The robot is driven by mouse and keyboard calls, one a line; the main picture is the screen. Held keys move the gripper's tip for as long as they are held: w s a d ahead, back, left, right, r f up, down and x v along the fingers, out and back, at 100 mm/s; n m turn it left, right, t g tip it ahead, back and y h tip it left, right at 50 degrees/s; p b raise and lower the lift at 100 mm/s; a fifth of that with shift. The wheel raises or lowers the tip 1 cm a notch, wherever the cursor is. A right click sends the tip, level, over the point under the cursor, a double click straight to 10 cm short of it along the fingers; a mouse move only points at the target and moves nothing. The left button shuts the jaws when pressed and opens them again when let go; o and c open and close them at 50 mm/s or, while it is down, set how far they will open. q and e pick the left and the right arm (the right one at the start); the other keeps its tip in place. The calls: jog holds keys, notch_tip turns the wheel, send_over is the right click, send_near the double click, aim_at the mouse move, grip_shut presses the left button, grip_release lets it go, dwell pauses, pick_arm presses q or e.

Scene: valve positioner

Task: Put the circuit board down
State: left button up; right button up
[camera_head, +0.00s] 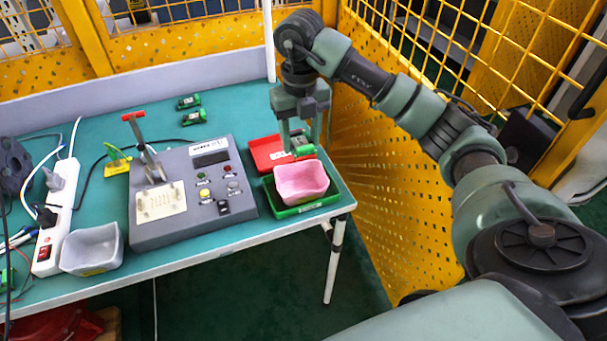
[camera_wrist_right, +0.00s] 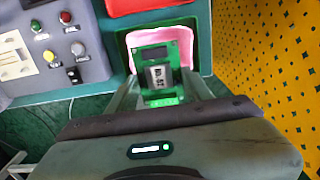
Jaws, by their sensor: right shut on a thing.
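My right gripper (camera_head: 303,146) points down at the right end of the table, shut on a small green circuit board (camera_head: 305,151). In the right wrist view the board (camera_wrist_right: 156,52) sits between the two fingers, with a grey metal part on its face. The board is in front of a pink bin (camera_head: 301,184), which shows behind it in the wrist view (camera_wrist_right: 188,36). In the head view the board is just above the bin's far rim; I cannot tell whether they touch. My left gripper is not in view.
The pink bin stands in a green tray (camera_head: 308,207); a red tray (camera_head: 265,153) lies behind. A grey test box (camera_head: 165,222) with a red-handled clamp (camera_head: 135,117) stands left. More boards (camera_head: 194,118) lie at the back. A grey bin (camera_head: 91,250) and yellow mesh fence (camera_head: 390,170) flank the area.

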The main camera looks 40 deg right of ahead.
notch_tip(320, 180, down, 12)
jog(key=shift+s+r+p, duration=0.1)
jog(key=shift+r+p, duration=0.1)
jog(key=shift+p, duration=0.55)
jog(key=shift+f, duration=0.2)
jog(key=shift+f, duration=0.1)
jog(key=shift+f+b, duration=0.5)
jog(key=shift+f, duration=0.05)
jog(key=o, duration=1.4)
jog(key=shift+c, duration=0.2)
